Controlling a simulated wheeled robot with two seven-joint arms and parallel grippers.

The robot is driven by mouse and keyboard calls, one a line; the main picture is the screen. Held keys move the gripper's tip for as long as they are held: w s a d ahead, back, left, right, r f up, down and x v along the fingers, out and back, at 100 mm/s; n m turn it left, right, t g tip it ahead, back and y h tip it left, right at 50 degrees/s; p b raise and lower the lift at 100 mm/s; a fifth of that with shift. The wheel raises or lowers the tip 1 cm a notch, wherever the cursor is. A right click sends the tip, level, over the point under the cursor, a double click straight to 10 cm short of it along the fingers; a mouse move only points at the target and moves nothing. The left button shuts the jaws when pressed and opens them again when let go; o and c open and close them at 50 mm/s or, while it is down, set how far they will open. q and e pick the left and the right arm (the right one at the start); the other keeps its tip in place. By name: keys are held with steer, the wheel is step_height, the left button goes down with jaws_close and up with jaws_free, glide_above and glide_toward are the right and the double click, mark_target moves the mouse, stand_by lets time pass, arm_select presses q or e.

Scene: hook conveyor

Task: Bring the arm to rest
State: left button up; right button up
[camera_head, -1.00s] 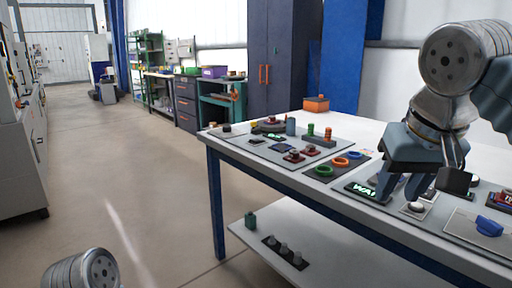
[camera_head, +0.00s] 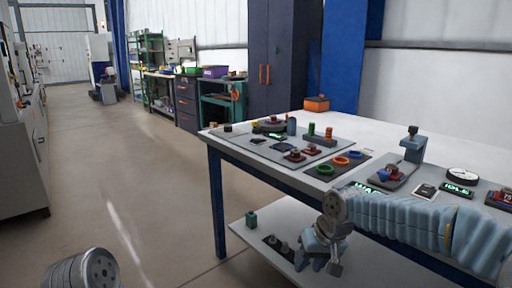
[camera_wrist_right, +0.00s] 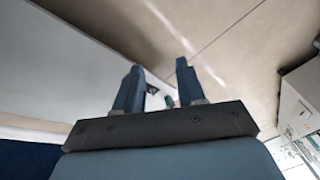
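My right arm (camera_head: 410,218), in a light blue ribbed sleeve, stretches across the front edge of the table. My right gripper (camera_head: 318,266) hangs below the tabletop, in front of the lower shelf. In the right wrist view its two fingers (camera_wrist_right: 160,68) stand apart with nothing between them. Part of my left arm (camera_head: 85,270) shows at the bottom left of the head view; its gripper is out of view.
The table (camera_head: 250,160) holds several coloured rings, a blue-grey stand (camera_head: 413,146) and a round dial (camera_head: 462,174). The floor on the left is clear.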

step_height(320, 180, down, 16)
steer(key=s+a+g+y, duration=0.1)
steer(key=s+a, duration=0.2)
steer(key=s+f+m, duration=0.3)
steer(key=s+f, duration=1.5)
steer(key=f, duration=0.2)
steer(key=shift+s+d+f+g+y, duration=0.25)
steer(key=shift+d+f+g+y, duration=0.05)
steer(key=shift+f+g, duration=0.1)
